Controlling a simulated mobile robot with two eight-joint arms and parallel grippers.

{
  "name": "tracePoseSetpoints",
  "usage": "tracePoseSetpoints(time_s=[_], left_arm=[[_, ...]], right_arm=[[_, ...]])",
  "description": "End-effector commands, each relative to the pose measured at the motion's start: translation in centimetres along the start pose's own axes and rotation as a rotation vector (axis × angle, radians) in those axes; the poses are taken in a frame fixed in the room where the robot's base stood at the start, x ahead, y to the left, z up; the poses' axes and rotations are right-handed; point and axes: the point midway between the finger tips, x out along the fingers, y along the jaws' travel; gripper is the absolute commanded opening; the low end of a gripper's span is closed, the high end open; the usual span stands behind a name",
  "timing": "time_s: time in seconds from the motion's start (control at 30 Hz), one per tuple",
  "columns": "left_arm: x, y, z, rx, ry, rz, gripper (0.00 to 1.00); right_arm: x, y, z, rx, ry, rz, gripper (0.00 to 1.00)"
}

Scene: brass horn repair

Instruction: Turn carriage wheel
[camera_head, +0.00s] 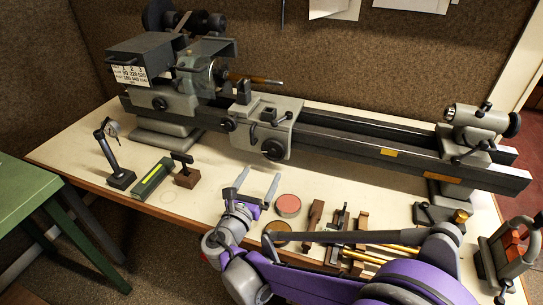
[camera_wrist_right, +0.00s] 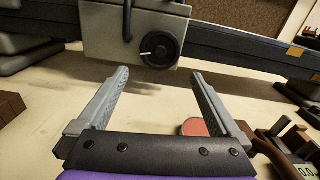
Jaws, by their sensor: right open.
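The carriage wheel (camera_head: 274,149) is a dark round handwheel low on the front of the grey lathe carriage (camera_head: 282,111). In the right wrist view the wheel (camera_wrist_right: 161,52) is black with a white index mark pointing left, on the grey apron (camera_wrist_right: 100,40). My right gripper (camera_head: 258,180) is open and empty, in front of and below the wheel, apart from it. In the right wrist view its two grey fingers (camera_wrist_right: 170,85) point toward the carriage, with the wheel beyond and between their tips. My left gripper is not in view.
The lathe bed (camera_head: 350,140) runs across the bench (camera_head: 75,150), with the tailstock (camera_head: 475,128) at right. A red-topped round tin (camera_head: 288,205) stands right of my gripper. A wooden-based block (camera_head: 186,175) and a green level (camera_head: 152,178) lie left. Several tools lie at the front right.

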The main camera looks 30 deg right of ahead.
Motion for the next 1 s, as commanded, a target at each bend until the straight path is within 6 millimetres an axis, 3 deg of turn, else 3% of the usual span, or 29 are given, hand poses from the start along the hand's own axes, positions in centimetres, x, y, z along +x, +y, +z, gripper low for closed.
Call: tracePoseSetpoints(time_s=[0.2, 0.4, 0.6, 0.87, 1.0], left_arm=[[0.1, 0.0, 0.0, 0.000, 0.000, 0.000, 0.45], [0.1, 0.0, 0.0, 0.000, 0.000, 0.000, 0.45], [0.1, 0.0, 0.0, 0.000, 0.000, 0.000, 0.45], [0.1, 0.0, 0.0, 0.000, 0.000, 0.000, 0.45], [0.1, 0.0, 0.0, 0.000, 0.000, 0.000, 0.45]], right_arm=[[4.4, -0.1, 0.0, 0.000, -0.001, -0.004, 1.00], [7.4, -0.1, 0.0, 0.000, 0.000, -0.002, 1.00], [8.7, 0.0, 0.0, 0.000, 0.000, 0.000, 1.00], [8.7, 0.0, 0.0, 0.001, 0.000, 0.000, 1.00], [8.7, 0.0, 0.0, 0.001, 0.000, 0.000, 0.75]])
